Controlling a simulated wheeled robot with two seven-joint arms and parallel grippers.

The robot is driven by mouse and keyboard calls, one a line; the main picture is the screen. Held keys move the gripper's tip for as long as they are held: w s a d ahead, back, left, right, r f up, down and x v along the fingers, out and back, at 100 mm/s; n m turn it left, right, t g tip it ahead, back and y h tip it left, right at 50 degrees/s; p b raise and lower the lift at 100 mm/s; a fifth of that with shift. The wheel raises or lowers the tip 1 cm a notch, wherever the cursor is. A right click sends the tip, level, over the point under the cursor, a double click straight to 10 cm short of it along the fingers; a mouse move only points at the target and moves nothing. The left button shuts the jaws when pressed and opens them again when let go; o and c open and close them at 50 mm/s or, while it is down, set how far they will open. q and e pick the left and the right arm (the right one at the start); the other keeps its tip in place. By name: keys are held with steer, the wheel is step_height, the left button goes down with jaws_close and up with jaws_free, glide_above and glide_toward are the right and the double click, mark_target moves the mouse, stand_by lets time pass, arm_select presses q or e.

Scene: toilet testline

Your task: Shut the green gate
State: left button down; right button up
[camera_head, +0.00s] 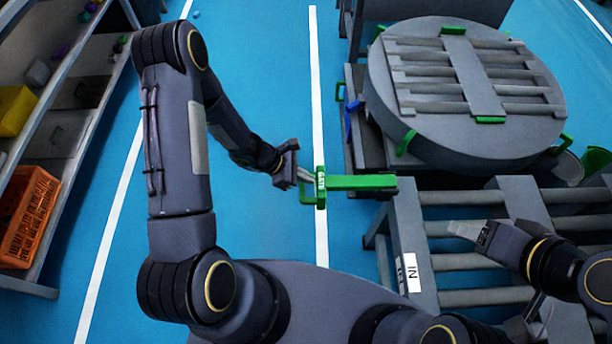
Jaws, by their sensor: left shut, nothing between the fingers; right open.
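The green gate (358,183) is a green bar with a handle-like left end that carries a small label. It sticks out to the left from the corner of the grey roller conveyor (408,225), over the blue floor. My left gripper (305,177) is shut with nothing between its fingers. Its fingertips are at the gate's left end; I cannot tell whether they touch it. My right gripper (468,230) is open and empty above the conveyor rollers, right of the gate.
A large round grey turntable (460,95) with rollers and green tabs stands behind the conveyor. A white "IN" label (411,272) is on the conveyor's side. A shelf with a yellow bin (14,110) and an orange crate (30,222) stands at far left. Blue floor lies between.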

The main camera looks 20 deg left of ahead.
arm_select(q)
steer(key=b, duration=0.5)
glide_toward(368, 180)
steer(key=x, duration=0.7)
steer(key=shift+a+f, duration=0.3)
steer(key=shift+f, duration=0.05)
steer(key=shift+d, duration=0.25)
steer(key=shift+w+d+r, duration=0.1)
